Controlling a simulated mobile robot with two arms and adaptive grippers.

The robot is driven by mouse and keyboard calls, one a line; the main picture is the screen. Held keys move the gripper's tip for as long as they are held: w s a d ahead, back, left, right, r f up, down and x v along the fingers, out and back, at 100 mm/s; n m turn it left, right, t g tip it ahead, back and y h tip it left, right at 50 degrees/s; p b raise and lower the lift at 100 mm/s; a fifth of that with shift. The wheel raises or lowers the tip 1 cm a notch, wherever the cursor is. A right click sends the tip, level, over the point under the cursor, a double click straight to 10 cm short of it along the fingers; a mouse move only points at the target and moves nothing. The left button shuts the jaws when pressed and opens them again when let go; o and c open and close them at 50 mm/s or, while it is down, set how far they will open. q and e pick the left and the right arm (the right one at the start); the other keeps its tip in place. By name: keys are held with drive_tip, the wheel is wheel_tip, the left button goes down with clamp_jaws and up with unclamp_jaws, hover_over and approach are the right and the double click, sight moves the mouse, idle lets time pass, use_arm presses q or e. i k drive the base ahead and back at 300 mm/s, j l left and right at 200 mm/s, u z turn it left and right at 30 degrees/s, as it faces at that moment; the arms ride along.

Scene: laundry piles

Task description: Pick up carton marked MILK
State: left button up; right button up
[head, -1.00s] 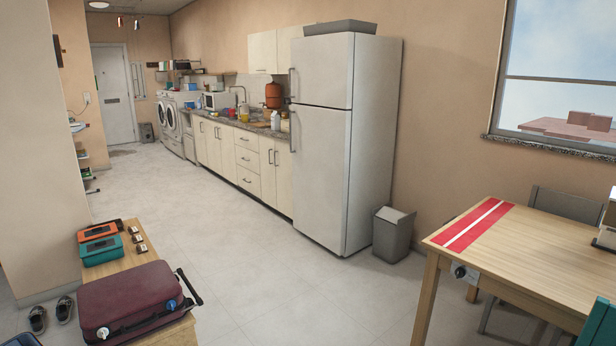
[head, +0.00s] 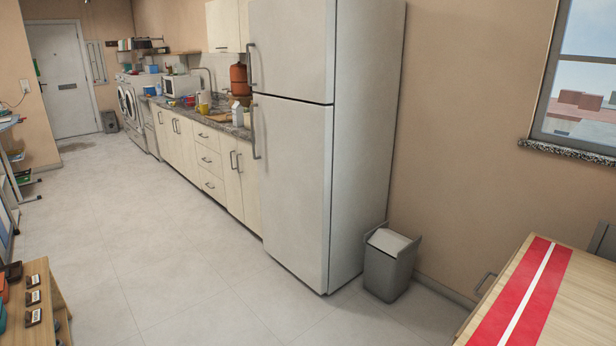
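A small white carton (head: 238,114) stands upright on the near end of the kitchen counter (head: 225,127), close to the left side of the fridge. It is too small for me to read any marking on it. Neither of my grippers shows in the head view.
The tall white fridge (head: 292,150) stands right of the counter, both doors shut. A grey bin (head: 388,270) is beside it. A table with a red and white runner (head: 515,300) fills the lower right. A low wooden bench (head: 40,300) is at the lower left. The floor between is clear.

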sight(237, 110)
drive_tip(key=i+j+u, duration=0.2)
drive_tip(key=i+u, duration=0.15)
drive_tip(key=i, duration=0.25)
drive_tip(key=i+u, duration=0.3)
drive_tip(key=i, duration=0.35)
drive_tip(key=i+u, duration=0.35)
drive_tip(key=i, duration=0.3)
drive_tip(key=i+l+u, duration=0.3)
drive_tip(key=i, duration=0.3)
drive_tip(key=i+z, duration=0.1)
drive_tip(key=i, duration=0.7)
drive_tip(key=i+j+z, duration=0.1)
drive_tip(key=i, duration=0.75)
drive_tip(key=i+j+z, duration=0.15)
drive_tip(key=i, duration=0.65)
drive_tip(key=i+j+z, duration=0.15)
drive_tip(key=i, duration=1.1)
drive_tip(key=i+l+z, duration=0.1)
drive_tip(key=i+z, duration=0.6)
drive_tip(key=z, duration=0.15)
drive_tip(key=i+j+z, duration=0.2)
drive_tip(key=i+z, duration=0.2)
drive_tip(key=k, duration=0.05)
